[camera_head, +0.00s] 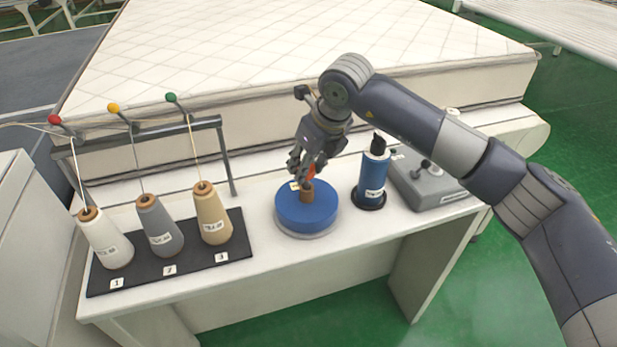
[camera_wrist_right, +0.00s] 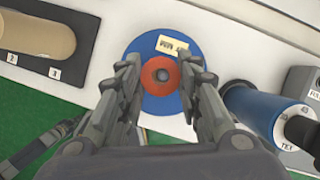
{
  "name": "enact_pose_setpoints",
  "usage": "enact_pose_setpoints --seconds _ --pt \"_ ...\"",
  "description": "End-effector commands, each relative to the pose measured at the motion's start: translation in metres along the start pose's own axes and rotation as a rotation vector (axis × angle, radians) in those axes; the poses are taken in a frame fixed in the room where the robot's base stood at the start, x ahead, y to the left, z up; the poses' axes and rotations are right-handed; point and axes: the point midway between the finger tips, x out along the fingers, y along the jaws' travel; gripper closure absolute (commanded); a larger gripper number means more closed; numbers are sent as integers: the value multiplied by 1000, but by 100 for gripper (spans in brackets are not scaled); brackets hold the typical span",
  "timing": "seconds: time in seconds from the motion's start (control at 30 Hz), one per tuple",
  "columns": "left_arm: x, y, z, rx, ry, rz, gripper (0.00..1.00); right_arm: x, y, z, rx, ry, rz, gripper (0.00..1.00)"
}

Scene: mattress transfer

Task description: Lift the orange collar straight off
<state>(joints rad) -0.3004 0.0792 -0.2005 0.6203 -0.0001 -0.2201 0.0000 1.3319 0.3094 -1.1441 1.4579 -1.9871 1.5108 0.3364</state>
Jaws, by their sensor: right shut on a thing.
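The orange collar (camera_wrist_right: 161,75) is a red-orange ring with a dark centre hole. It sits between the two fingers of my right gripper (camera_wrist_right: 163,78), which is shut on it. In the head view my right gripper (camera_head: 305,170) points down over a blue round base (camera_head: 305,212), and a bit of the orange collar (camera_head: 311,170) shows above a brown post (camera_head: 307,192). The gripper hides much of the collar, so I cannot tell if it is clear of the post. A dark jointed part at the lower left of the wrist view looks like my left gripper (camera_wrist_right: 65,128); its fingers are unclear.
A blue spool (camera_head: 374,172) and a grey box (camera_head: 430,185) stand right of the base. Three yarn cones, white (camera_head: 105,240), grey (camera_head: 159,228) and tan (camera_head: 211,217), stand on a black mat (camera_head: 180,268) at left. A mattress (camera_head: 220,50) lies behind.

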Motion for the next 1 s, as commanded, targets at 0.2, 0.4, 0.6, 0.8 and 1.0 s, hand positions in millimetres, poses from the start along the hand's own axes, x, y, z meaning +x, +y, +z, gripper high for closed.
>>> enact_pose_setpoints --seconds 0.2,0.4,0.6,0.8,1.0 --pt "19 0 1 0 1 0 100 3 58 3 -13 2 6 92" --pt "33 1 2 0 1 0 100 0 109 9 -12 3 5 92" --pt "40 0 3 0 1 0 100 -3 143 13 -9 4 5 92" --pt "42 0 3 0 1 0 100 -5 156 15 -6 5 5 92" --pt "42 0 3 -1 1 0 100 -6 157 15 -5 5 5 92"
